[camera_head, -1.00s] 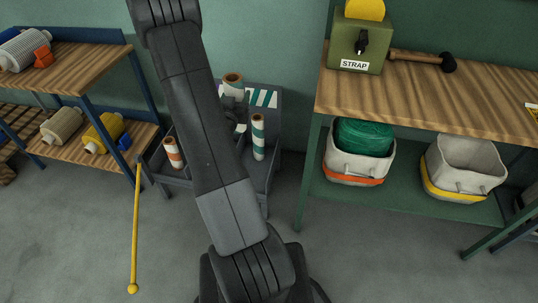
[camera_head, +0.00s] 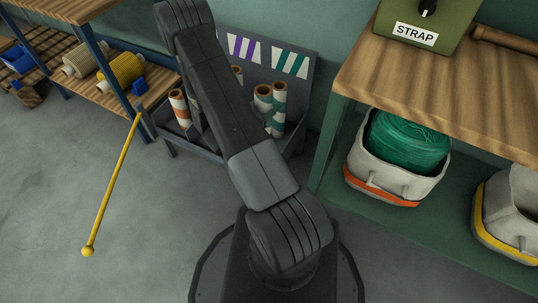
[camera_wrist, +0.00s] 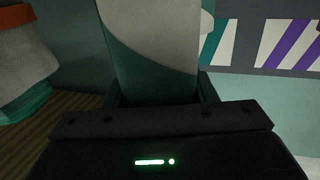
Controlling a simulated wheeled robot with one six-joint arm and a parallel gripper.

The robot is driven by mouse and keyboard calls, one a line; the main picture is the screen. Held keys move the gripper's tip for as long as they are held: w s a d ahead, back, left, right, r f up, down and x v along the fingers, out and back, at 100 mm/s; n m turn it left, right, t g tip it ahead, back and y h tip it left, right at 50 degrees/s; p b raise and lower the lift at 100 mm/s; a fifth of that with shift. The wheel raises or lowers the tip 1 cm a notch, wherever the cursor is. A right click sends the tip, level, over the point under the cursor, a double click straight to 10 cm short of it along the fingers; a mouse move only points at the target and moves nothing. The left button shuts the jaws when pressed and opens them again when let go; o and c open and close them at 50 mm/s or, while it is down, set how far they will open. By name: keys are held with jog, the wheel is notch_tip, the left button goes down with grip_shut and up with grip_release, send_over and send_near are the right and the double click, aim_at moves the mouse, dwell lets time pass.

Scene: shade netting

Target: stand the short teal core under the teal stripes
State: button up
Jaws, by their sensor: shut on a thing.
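My gripper (camera_wrist: 160,95) is shut on a white and teal core (camera_wrist: 150,40), seen close up in the wrist view. My arm hides the gripper in the head view. Teal stripes (camera_head: 290,62) mark the right part of the rack's back panel, and also show in the wrist view (camera_wrist: 217,42). A teal-striped core (camera_head: 278,108) stands in the rack at the right. A wide-rimmed core (camera_head: 263,95) shows just left of it, partly hidden by my arm; whether it is the held one I cannot tell.
Purple stripes (camera_head: 243,48) are left of the teal ones. An orange-striped core (camera_head: 180,106) stands at the rack's left. A wooden bench (camera_head: 440,110) with an orange-banded bin (camera_head: 385,188) below is at right.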

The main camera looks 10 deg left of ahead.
jog(key=s+a+f+b, duration=0.1)
jog(key=s+f+b, duration=0.1)
jog(key=f, duration=0.6)
jog(key=s+a+f+g+h+b, duration=0.1)
jog(key=f+b, duration=0.3)
jog(key=f, duration=0.5)
jog(key=shift+s+a+f+m, duration=0.2)
jog(key=shift+s+a+m, duration=0.1)
jog(key=shift+s+m, duration=0.15)
jog(key=shift+f, duration=0.1)
jog(key=shift+f, duration=0.15)
jog(key=o, duration=1.1)
jog(key=p+v, duration=0.2)
jog(key=v, duration=1)
jog(key=shift+p, duration=0.3)
